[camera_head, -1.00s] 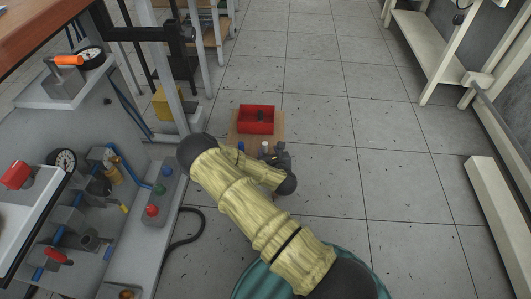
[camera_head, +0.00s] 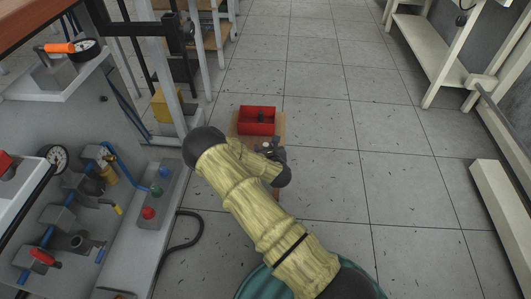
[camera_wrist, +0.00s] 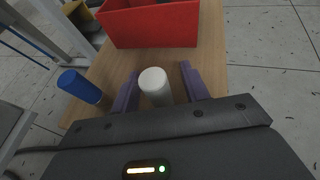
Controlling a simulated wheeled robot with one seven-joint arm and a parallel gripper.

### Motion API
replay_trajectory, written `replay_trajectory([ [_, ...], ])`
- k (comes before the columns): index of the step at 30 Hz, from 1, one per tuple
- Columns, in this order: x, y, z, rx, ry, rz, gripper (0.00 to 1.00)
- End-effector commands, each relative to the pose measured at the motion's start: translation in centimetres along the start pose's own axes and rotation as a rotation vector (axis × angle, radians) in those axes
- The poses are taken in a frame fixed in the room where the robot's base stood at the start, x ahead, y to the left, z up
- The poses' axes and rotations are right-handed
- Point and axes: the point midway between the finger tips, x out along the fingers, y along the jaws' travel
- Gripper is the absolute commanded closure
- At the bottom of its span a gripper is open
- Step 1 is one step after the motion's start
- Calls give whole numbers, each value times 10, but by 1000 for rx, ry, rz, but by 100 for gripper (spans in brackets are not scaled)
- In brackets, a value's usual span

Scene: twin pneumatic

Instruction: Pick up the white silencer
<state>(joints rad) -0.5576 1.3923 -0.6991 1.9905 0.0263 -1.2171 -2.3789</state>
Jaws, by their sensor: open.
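The white silencer (camera_wrist: 155,86) is a short white cylinder standing on a small wooden stand (camera_wrist: 215,72) in the wrist view. My gripper (camera_wrist: 158,90) is open, with one purple finger on each side of the silencer and a gap visible on both sides. I cannot tell how high the fingertips are relative to it. In the head view my arm hides the silencer, and only part of my gripper (camera_head: 272,150) shows over the stand.
A red box (camera_wrist: 152,24) with a dark item inside sits just behind the silencer. A grey panel bench (camera_head: 130,215) with fittings stands to the left.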

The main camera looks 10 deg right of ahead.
Motion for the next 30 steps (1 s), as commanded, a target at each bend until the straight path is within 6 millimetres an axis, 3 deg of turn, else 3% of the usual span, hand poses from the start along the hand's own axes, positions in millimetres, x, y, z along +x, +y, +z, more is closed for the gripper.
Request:
replay_trajectory([
  [11, -1, 2, 0, -1, 0, 2, 55],
  [18, -1, 2, 0, -1, 0, 3, 98],
  [19, -1, 1, 0, -1, 0, 2, 100],
  [30, -4, 3, 8, -3, -1, 5, 100],
])
